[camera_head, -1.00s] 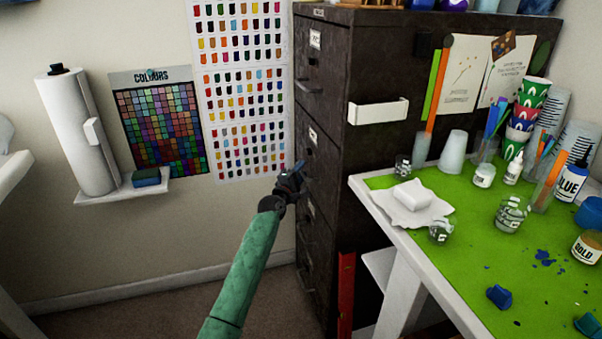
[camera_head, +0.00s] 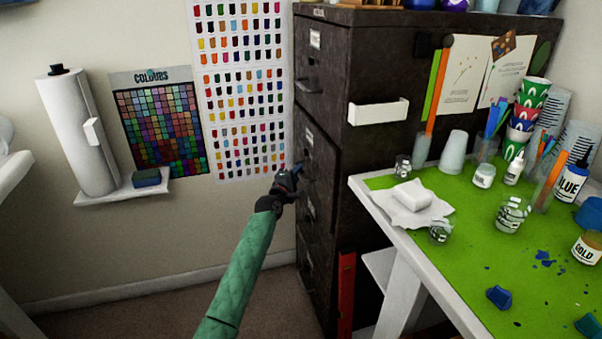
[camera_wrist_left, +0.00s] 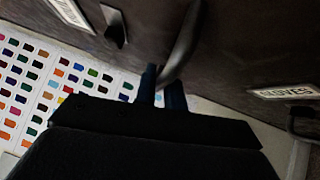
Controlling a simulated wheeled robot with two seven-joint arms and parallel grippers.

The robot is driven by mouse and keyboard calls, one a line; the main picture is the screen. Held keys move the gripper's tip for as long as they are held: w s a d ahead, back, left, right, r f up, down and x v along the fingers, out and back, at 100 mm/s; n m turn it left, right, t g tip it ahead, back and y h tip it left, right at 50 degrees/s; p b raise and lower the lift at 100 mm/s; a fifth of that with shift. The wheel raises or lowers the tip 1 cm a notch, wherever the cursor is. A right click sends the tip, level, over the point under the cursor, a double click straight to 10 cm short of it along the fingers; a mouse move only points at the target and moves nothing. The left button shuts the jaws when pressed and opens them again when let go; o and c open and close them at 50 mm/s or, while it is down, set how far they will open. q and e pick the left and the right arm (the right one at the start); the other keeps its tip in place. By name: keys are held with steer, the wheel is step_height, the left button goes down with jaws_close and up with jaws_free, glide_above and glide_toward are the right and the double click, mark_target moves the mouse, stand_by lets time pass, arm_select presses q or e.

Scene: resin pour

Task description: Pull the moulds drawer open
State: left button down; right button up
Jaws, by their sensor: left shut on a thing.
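The dark filing cabinet (camera_head: 375,150) stands against the wall with a column of labelled drawers. My left gripper (camera_head: 289,178) is at the second drawer (camera_head: 318,165) from the top, whose front stands slightly out from the cabinet. In the left wrist view, my gripper's fingers (camera_wrist_left: 165,92) are shut on the curved drawer handle (camera_wrist_left: 183,45). The drawer's label is too small to read in the head view. A label reading GLOVES (camera_wrist_left: 287,92) is on a neighbouring drawer front. My right gripper is not in view.
A green-topped workbench (camera_head: 470,235) with cups, bottles and a white block stands right of the cabinet. A red upright object (camera_head: 346,295) is by the cabinet's base. A paper roll shelf (camera_head: 120,190) is on the left wall. The floor before the drawers is clear.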

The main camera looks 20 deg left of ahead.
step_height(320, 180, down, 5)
steer(key=b, duration=0.4)
arm_select(q)
steer(key=s+a, duration=0.8)
steer(key=a, duration=0.4)
steer(key=s+a+b, duration=0.1)
steer(key=s+a, duration=0.7)
steer(key=a, duration=0.3)
steer(key=shift+a, duration=0.35)
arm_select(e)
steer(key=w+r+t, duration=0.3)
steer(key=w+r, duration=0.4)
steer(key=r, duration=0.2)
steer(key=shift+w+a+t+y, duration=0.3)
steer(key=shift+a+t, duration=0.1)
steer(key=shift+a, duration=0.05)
arm_select(q)
steer(key=shift+f, duration=0.1)
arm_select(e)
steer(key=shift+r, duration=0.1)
arm_select(q)
steer(key=c, duration=1.5)
jaws_free()
steer(key=shift+s, duration=0.2)
